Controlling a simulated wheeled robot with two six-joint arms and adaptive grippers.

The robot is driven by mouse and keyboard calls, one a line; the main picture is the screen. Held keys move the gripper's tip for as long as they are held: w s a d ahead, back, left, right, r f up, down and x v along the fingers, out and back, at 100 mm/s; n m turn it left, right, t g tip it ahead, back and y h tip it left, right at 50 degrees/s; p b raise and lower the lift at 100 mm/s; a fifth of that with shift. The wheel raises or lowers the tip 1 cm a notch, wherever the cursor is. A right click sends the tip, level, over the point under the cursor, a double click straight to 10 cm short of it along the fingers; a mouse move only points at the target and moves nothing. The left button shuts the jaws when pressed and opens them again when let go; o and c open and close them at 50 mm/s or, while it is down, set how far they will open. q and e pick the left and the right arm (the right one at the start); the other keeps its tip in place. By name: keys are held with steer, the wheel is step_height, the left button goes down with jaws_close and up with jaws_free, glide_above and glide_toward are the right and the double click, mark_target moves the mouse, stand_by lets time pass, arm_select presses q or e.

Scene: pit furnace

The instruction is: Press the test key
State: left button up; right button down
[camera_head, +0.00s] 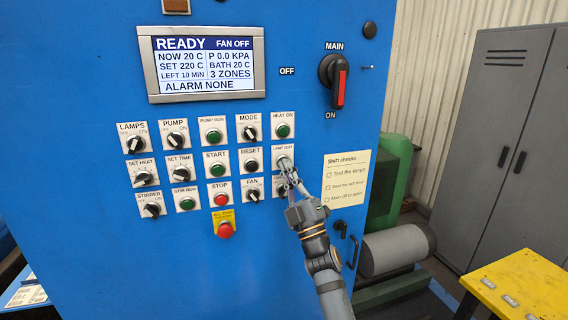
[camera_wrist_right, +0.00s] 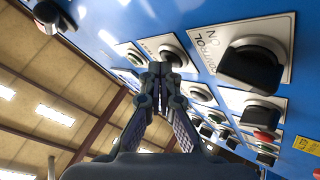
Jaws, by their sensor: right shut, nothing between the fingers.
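The lamp test key (camera_head: 283,151) is on the blue control panel, in the right column below the HEAT ON button. In the right wrist view the fingers (camera_wrist_right: 160,78) are together, tips towards the panel. I cannot tell whether they touch the key or how far it is pressed. My left gripper is not in view.
The display (camera_head: 205,63) reads READY, ALARM NONE. Close neighbours are the RESET button (camera_head: 250,165), the FAN knob (camera_head: 252,196) and the HEAT ON button (camera_head: 282,131). A red stop button (camera_head: 225,230) sits lower. A note (camera_head: 346,178) is right of my gripper.

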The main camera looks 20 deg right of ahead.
steer(key=shift+s, duration=0.7)
steer(key=shift+y+p, duration=0.3)
steer(key=shift+p, duration=0.05)
steer(key=s+p, duration=0.1)
steer(key=s, duration=0.4)
steer(key=shift+d+p, duration=0.1)
steer(key=shift+p, duration=0.2)
